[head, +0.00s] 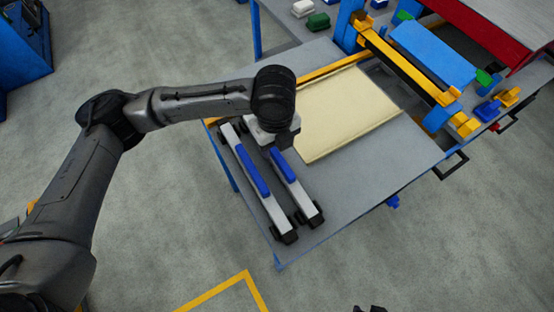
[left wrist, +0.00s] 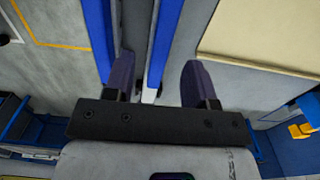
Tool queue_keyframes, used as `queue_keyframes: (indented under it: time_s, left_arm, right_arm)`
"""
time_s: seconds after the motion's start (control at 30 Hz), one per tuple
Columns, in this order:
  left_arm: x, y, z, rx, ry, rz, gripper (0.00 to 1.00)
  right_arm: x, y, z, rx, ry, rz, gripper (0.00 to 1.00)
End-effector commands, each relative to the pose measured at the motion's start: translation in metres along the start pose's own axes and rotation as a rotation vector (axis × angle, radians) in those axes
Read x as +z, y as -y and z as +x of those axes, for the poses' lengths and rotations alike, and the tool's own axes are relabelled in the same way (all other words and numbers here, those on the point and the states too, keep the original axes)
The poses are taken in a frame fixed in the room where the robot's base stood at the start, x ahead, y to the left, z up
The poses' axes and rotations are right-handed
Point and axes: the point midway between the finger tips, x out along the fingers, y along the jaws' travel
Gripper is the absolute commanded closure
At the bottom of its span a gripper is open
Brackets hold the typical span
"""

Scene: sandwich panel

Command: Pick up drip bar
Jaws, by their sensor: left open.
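Two long pale bars with blue grips and black ends lie side by side on the grey table. I cannot tell by looks which is the drip bar. The right bar (head: 298,190) is partly hidden at its far end by my left gripper (head: 283,140). The left bar (head: 248,166) lies apart from it. In the left wrist view my left gripper (left wrist: 158,65) is open, its two dark fingers on either side of one blue-topped bar (left wrist: 164,40). The other blue-topped bar (left wrist: 100,35) lies outside the left finger. Contact cannot be seen.
A cream panel (head: 345,112) lies on the table (head: 385,175) right of the bars. A yellow and blue gantry (head: 410,65) stands beyond it. Small white (head: 303,8) and green (head: 318,21) blocks sit at the back. The table's near right part is clear.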

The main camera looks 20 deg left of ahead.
Motion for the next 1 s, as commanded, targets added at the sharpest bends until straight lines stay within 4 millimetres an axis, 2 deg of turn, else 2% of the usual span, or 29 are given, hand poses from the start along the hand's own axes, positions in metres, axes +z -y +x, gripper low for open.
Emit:
queue_keyframes:
  time_s: [0.17,0.5,0.73,0.77,1.0]
  left_arm:
    - [-0.001,0.001,0.011,0.000,-0.001,0.000,0.49]
    - [-0.004,0.002,0.051,0.000,0.000,0.000,0.49]
    - [-0.004,0.002,0.052,0.000,0.000,0.000,0.49]
    - [-0.004,0.002,0.052,0.000,0.000,0.001,0.50]
    - [-0.004,0.002,0.052,-0.001,0.000,0.000,0.73]
  right_arm:
    - [0.002,-0.002,0.005,0.004,0.000,-0.005,0.49]
    - [0.007,-0.002,0.022,0.007,0.000,-0.008,0.49]
    - [0.006,-0.001,0.021,0.005,-0.001,-0.005,0.49]
    - [0.006,-0.001,0.021,0.005,-0.001,-0.005,0.49]
    - [0.006,0.000,0.021,0.001,-0.002,0.000,0.49]
